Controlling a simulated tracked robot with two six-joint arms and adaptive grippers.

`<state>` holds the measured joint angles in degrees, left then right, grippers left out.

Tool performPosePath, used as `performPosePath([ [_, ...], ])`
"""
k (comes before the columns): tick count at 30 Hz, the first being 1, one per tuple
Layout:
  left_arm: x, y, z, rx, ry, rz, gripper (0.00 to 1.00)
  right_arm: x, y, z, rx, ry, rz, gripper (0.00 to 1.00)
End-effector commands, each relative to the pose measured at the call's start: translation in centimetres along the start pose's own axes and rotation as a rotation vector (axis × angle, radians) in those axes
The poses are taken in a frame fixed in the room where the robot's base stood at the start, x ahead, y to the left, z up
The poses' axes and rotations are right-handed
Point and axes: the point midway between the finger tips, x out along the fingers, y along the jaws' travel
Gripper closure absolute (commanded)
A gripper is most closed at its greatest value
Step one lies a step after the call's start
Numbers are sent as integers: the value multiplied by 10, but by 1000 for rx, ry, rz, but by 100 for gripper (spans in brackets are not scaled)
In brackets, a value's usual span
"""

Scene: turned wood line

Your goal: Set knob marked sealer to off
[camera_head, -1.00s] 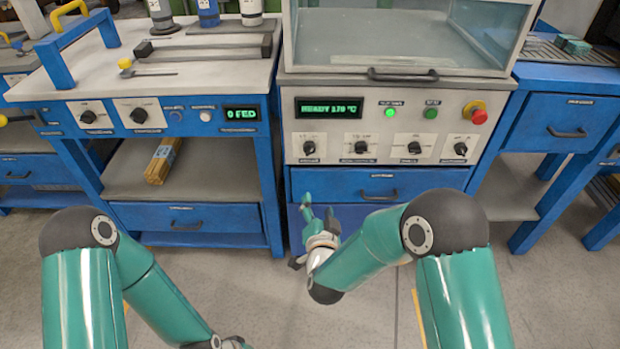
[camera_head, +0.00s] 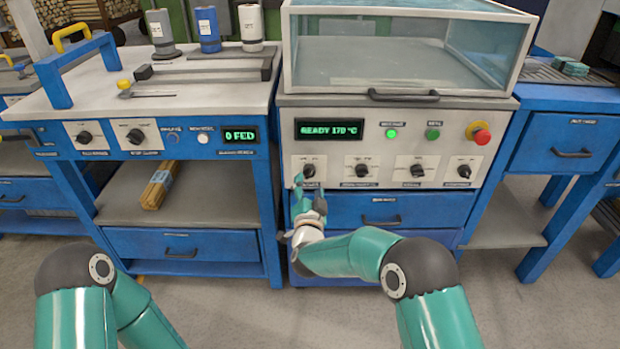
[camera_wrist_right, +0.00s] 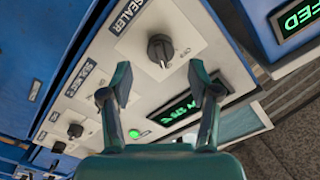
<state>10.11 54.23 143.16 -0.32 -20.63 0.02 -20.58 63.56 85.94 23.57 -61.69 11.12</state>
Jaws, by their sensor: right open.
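The sealer knob (camera_head: 309,171) is the leftmost of several black knobs on the machine's white front panel. In the right wrist view the knob (camera_wrist_right: 160,48) sits on a pale plate beside the word SEALER. Small marks lie on the plate, too blurred to read surely, so I cannot tell its setting. My right gripper (camera_head: 310,191) is in front of the panel, just below the knob in the head view. In the wrist view its open fingers (camera_wrist_right: 160,76) are empty, with the knob beyond the gap and apparently apart from them. My left gripper is out of view.
Other black knobs (camera_head: 362,171) sit to the right on the same panel. A red stop button (camera_head: 480,134) and a green display (camera_head: 330,129) are above. A blue drawer (camera_head: 385,209) is below. The left bench (camera_head: 110,72) has its own knobs.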

Motion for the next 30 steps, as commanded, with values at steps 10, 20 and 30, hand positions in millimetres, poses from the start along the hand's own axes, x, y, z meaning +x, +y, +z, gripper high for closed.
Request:
performPosePath([
  [10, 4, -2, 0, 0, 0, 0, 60, 42, 1, 1, 0, 0, 1, 39],
  [20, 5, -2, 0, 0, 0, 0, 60, 49, 0, 1, 0, -2, 0, 39],
  [30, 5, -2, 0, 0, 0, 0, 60, 49, 0, 1, 0, -2, 0, 75],
])
